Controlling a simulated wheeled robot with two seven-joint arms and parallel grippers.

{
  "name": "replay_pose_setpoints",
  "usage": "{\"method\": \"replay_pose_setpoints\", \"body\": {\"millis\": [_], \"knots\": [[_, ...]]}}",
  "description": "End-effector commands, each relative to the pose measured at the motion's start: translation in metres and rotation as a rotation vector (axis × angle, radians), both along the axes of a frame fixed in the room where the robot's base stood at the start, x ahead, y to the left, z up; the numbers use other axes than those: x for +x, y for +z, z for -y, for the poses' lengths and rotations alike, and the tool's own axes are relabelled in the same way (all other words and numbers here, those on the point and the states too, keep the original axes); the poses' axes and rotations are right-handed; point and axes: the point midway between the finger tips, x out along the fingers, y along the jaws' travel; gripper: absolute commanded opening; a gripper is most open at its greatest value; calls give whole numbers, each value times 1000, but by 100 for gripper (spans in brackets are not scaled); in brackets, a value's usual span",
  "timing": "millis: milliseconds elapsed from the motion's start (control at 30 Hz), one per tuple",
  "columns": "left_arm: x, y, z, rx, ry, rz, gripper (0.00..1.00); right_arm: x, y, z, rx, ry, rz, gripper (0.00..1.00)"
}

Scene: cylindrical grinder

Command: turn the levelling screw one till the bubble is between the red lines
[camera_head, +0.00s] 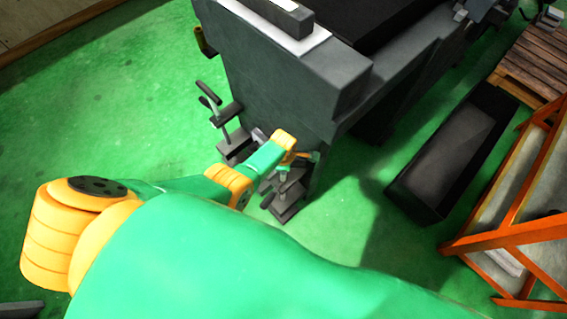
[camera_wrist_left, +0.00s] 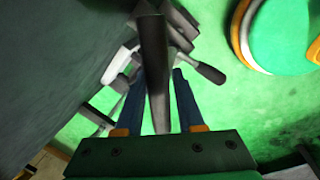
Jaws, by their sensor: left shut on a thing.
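My left arm reaches in from the left to the grinder's (camera_head: 262,85) near lower corner. My left gripper (camera_head: 303,157) is at the levelling screw (camera_head: 284,193) there, whose foot rests on the floor. In the left wrist view my left gripper (camera_wrist_left: 158,78) has its two blue fingers either side of a dark grey bar, the screw's handle (camera_wrist_left: 153,45), and is shut on it. The arm hides part of the screw in the head view. A level (camera_head: 278,14) lies on the machine's top at the upper edge; its bubble and red lines cannot be read. My right gripper is out of view.
A second levelling screw (camera_head: 225,122) with a T-handle stands to the left at the machine's base. A dark open bin (camera_head: 425,196), an orange rack (camera_head: 508,236) and a wooden pallet (camera_head: 540,60) are on the right. Green floor left of the machine is clear.

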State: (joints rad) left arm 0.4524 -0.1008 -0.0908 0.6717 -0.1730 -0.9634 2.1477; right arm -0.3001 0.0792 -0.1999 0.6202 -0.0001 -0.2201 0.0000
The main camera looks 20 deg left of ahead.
Motion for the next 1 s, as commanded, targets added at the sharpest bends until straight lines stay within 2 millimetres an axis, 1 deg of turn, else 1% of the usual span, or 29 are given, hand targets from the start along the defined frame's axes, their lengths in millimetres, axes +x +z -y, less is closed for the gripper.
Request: {"method": "replay_pose_setpoints", "body": {"millis": [300,333,367,400,433,700,767,900,1000], "knots": [[-2,-2,-1,3,0,-7,0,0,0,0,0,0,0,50],[-2,-2,-1,3,0,-7,46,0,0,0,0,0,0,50],[-2,-2,-1,3,0,-7,54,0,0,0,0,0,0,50],[-2,-2,-1,3,0,-7,64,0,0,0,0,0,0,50],[-2,-1,-1,2,0,-5,67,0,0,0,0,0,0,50],[-1,2,0,1,-1,-3,67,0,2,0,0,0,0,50],[-2,12,0,0,-1,-2,67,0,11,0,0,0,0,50],[-8,47,3,-1,0,-2,67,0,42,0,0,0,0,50],[-12,62,3,1,0,-4,67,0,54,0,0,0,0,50]]}}
